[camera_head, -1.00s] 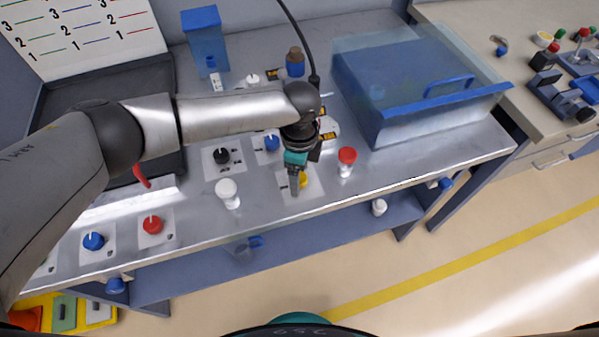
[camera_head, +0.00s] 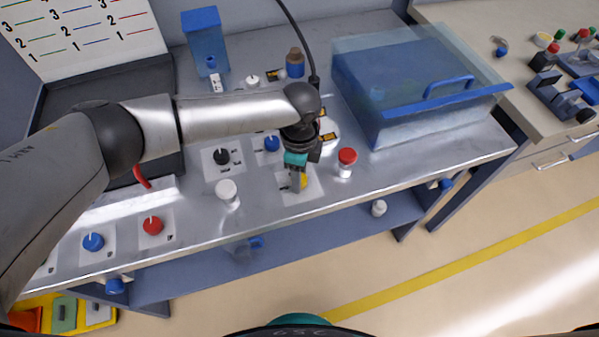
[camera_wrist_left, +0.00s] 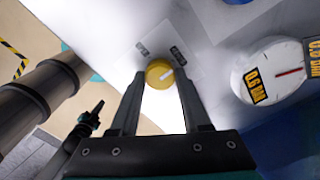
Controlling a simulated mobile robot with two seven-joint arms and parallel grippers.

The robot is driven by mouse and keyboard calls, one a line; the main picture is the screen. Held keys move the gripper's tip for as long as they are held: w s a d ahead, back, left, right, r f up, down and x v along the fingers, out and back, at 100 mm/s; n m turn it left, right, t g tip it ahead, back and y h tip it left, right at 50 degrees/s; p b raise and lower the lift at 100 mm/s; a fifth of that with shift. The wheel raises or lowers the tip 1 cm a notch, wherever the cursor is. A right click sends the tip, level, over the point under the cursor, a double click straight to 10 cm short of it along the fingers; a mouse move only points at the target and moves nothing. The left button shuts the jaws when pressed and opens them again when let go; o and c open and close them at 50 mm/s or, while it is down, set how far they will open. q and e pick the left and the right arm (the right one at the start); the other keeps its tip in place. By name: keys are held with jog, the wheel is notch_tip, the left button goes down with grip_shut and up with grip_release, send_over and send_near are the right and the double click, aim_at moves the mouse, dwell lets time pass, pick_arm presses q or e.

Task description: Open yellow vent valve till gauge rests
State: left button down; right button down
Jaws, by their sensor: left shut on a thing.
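The yellow vent valve (camera_head: 304,181) is a round knob on a pale plate near the bench's front edge. In the left wrist view the yellow knob (camera_wrist_left: 159,73) carries a white pointer mark slanting toward the lower left and upper right. My left gripper (camera_head: 298,186) points down onto it; its two fingers (camera_wrist_left: 158,92) are shut on the knob's sides. A white round gauge (camera_wrist_left: 274,76) with a red needle and yellow "0.6 BAR" labels is at the right of the left wrist view. The needle points roughly right. In the head view my wrist largely hides the gauge. My right gripper is not seen.
A red-capped bottle (camera_head: 346,162) stands just right of my left gripper, and a white bottle (camera_head: 228,194) stands to its left. Black (camera_head: 221,156) and blue (camera_head: 271,143) knobs lie behind. A clear blue-tinted box (camera_head: 420,85) fills the bench's right side.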

pick_arm(q)
jog(key=n+p, duration=0.2)
jog(key=p, duration=0.1)
jog(key=shift+s+r+n, duration=0.1)
jog(key=shift+r+n, duration=0.05)
jog(key=shift+n, duration=0.25)
jog(key=n+p, duration=0.4)
jog(key=shift+n, duration=0.3)
jog(key=n+p, duration=0.2)
jog(key=n, duration=0.2)
jog(key=shift+p, duration=0.3)
jog(key=shift+n+p, duration=0.95)
jog(key=shift+n, duration=1.45)
jog(key=shift+w, duration=0.2)
jog(key=shift+c, duration=1.9)
grip_release()
